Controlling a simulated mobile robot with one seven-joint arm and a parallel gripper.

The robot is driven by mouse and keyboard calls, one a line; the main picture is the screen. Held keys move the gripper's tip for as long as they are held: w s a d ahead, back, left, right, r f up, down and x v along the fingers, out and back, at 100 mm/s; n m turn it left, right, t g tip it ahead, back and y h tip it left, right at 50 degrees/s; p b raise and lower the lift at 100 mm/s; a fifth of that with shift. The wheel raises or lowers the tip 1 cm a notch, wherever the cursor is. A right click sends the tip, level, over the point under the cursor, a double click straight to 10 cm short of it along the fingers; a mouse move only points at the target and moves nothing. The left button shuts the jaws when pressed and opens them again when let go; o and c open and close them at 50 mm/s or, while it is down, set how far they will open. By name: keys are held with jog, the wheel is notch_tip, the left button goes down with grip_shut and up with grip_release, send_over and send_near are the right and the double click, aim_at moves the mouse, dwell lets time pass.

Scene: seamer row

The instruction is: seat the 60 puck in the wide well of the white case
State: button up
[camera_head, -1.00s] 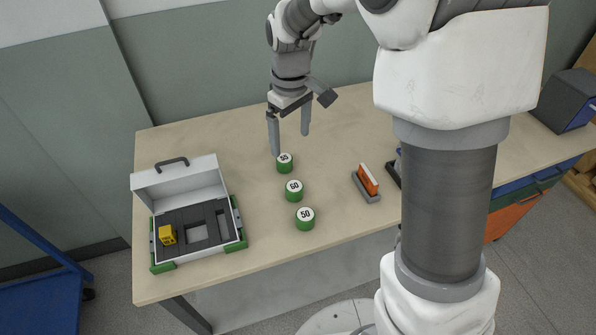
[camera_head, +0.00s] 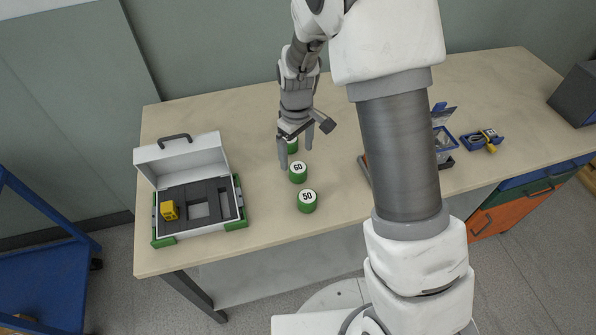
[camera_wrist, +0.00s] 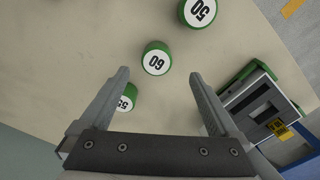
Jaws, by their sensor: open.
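The 60 puck (camera_head: 298,172), green with a white top, stands on the table between two other green pucks. In the wrist view the 60 puck (camera_wrist: 156,59) lies just beyond and between my fingertips. My gripper (camera_head: 296,157) is open and empty, its fingers above and behind the 60 puck. The white case (camera_head: 183,158) stands open at the left, lid raised at the back. Its dark insert holds a yellow block (camera_head: 169,210) at the left, with an empty square wide well (camera_head: 200,210) in the middle and a narrow slot at the right.
The 50 puck (camera_head: 307,201) stands in front of the 60 puck. Another puck (camera_head: 292,146), seemingly marked 55 in the wrist view, stands behind, partly hidden by my fingers. A blue tray (camera_head: 474,144) lies at the right. The table between case and pucks is clear.

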aim_at(298, 167)
jog(key=shift+w+d+f, duration=0.1)
jog(key=shift+f, duration=1.4)
jog(key=shift+w+d+f, duration=0.1)
jog(key=shift+f, duration=1.35)
jog(key=c, duration=1.5)
jog(key=shift+c, duration=0.2)
jog(key=shift+r, duration=0.1)
jog(key=shift+r, duration=0.45)
jog(key=r, duration=0.3)
jog(key=shift+s+d+r, duration=0.15)
jog(key=shift+s+r, duration=0.1)
jog(key=shift+r, duration=0.05)
jog(key=s+d+r, duration=0.6)
jog(key=s, duration=0.3)
jog(key=shift+r+b, duration=0.2)
jog(key=shift+b, duration=0.1)
